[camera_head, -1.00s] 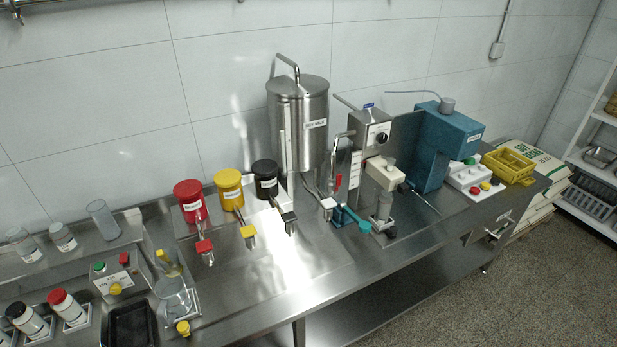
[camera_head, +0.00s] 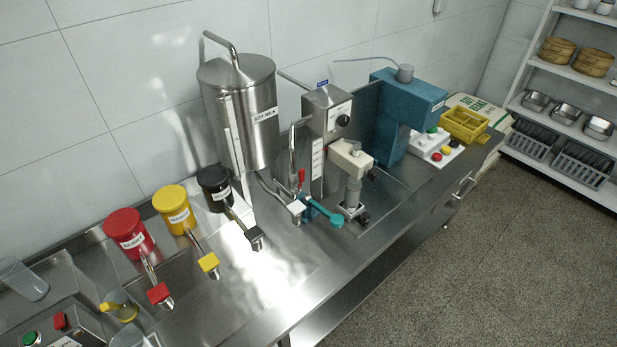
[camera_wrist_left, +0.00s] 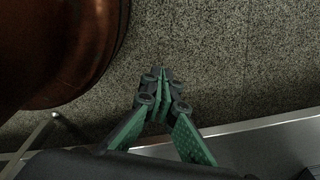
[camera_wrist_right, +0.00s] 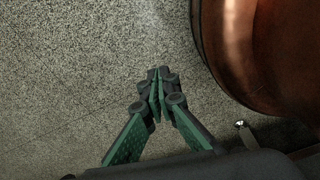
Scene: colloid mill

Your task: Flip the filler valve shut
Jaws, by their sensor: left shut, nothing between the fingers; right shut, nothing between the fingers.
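The filler (camera_head: 326,111) is a steel box with a black knob, standing at the middle of the steel counter, right of the soy milk tank (camera_head: 238,108). A small red lever (camera_head: 301,177) stands up on the pipework in front of it. A teal handle (camera_head: 323,212) sticks out to the right just below. I cannot tell for sure which is the filler valve's handle. My left gripper (camera_wrist_left: 160,78) is shut and empty over the floor in the left wrist view. My right gripper (camera_wrist_right: 159,76) is shut and empty over the floor in the right wrist view. Neither shows in the head view.
Red (camera_head: 130,232), yellow (camera_head: 174,208) and black (camera_head: 214,187) canisters with spouts stand left of the tank. The front counter strip and floor are clear.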

